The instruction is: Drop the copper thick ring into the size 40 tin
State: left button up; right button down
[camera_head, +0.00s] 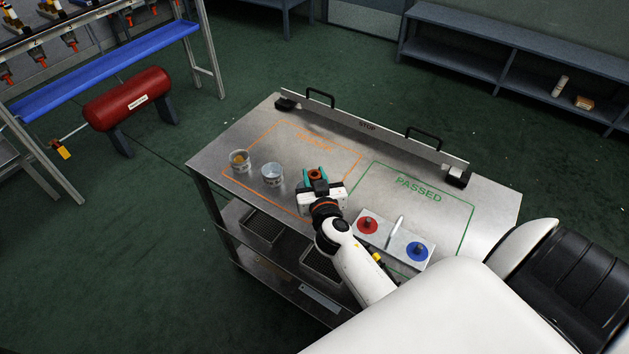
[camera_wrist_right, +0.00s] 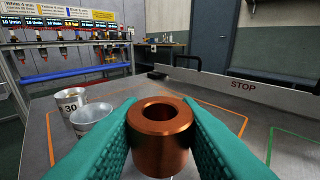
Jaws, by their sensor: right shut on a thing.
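The copper thick ring (camera_wrist_right: 160,135) is held upright between the green fingers of my right gripper (camera_wrist_right: 160,140), its hole facing up. In the head view the ring (camera_head: 316,175) and my right gripper (camera_head: 317,181) are over the table, just right of two tins. The nearer tin (camera_head: 272,176) also shows in the wrist view (camera_wrist_right: 92,124); I cannot read its number. The farther tin (camera_head: 239,164) has something orange-brown inside. In the wrist view it is marked 30 (camera_wrist_right: 71,107). My left gripper is not in view.
The metal table (camera_head: 357,218) has an orange outlined area and a green PASSED area. A raised STOP bar (camera_head: 367,126) with handles runs along the back. The PASSED area is largely clear.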

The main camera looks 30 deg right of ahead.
aim_at(313, 170)
notch_tip(313, 170, up, 7)
jog(key=p, duration=0.1)
dwell(0.3)
jog(key=w+r+p, duration=0.1)
jog(key=p, duration=0.2)
jog(key=shift+w+d+p, duration=0.1)
jog(key=shift+d+p, duration=0.1)
jog(key=shift+p, duration=0.15)
jog(key=shift+w+f+p, duration=0.1)
jog(key=shift+w+p, duration=0.05)
jog(key=shift+p, duration=0.2)
notch_tip(313, 170, down, 6)
jog(key=b, duration=0.4)
jog(key=shift+f+b, duration=0.25)
jog(key=shift+b, duration=0.1)
jog(key=shift+w, duration=0.1)
jog(key=c, duration=1)
grip_release()
